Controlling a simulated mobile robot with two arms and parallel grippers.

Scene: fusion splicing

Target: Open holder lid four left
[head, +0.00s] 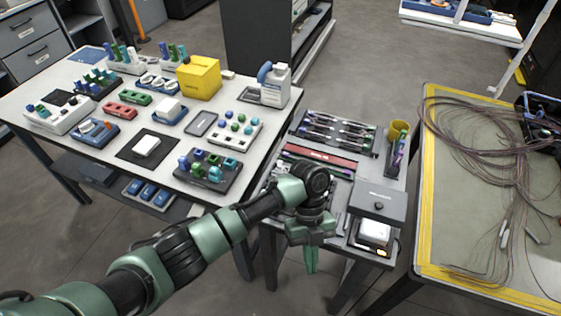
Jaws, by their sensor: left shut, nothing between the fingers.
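A rack of several slim dark holders (322,133) lies at the back of the small grey table. The holders are too small to tell which is the fourth or whether any lid is open. My left gripper (311,268) points down with its green fingers shut and empty. It is at the front left of the small table, apart from the rack. My left arm and wrist cover part of the table's left side. My right gripper is not in the picture.
A grey splicer-like device (378,203) with a white part in front stands right of my left gripper. A red-and-dark strip (318,157) lies before the rack, and a yellow cup (398,132) stands at right. A crowded white table (60,150) is at left.

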